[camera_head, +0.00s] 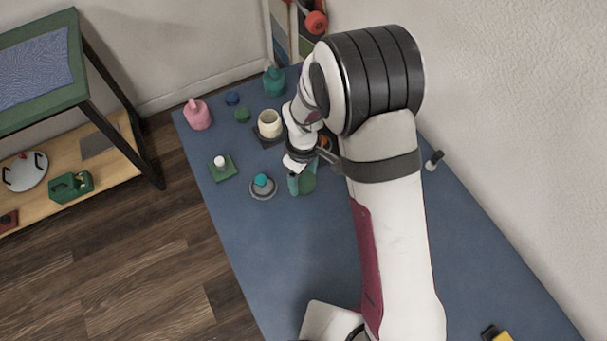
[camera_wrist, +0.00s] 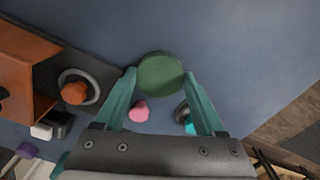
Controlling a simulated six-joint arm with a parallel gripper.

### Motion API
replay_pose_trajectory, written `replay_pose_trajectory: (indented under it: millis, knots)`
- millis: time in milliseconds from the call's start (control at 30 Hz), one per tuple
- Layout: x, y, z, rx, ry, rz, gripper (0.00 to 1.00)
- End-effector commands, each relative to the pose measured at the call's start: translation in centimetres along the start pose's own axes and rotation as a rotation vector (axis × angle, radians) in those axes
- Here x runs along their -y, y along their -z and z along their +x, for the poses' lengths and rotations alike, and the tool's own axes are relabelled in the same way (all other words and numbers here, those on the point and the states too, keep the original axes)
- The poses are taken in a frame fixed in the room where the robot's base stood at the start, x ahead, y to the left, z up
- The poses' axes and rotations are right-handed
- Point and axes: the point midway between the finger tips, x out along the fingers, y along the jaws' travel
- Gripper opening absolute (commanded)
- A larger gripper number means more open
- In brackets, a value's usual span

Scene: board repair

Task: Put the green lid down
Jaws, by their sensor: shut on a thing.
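The green lid (camera_wrist: 160,75) is a round dark green disc, held by its edges between the two teal fingers of my gripper (camera_wrist: 160,80) in the wrist view. In the camera_head view the lid (camera_head: 309,181) shows beside my gripper's fingers (camera_head: 296,184), over the blue table. My gripper is shut on it. I cannot tell whether the lid touches the table.
On the blue table (camera_head: 300,265) a grey disc with a teal knob (camera_head: 262,184) sits just left of my gripper.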

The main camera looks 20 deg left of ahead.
Motion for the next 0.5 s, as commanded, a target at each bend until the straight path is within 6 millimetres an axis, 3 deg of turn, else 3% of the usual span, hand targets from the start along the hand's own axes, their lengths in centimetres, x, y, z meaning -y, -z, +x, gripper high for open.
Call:
replay_pose_trajectory:
  millis: [267, 300, 367, 500]
  knots:
    - [-0.03, 0.0, 0.22, 0.0, 0.0, 0.0, 0.32]
    - [-0.04, 0.01, 0.25, -0.001, -0.001, 0.0, 0.75]
    - [-0.04, 0.0, 0.23, -0.001, -0.001, 0.0, 0.84]
    - [-0.04, -0.01, 0.22, -0.001, -0.001, 0.0, 0.84]
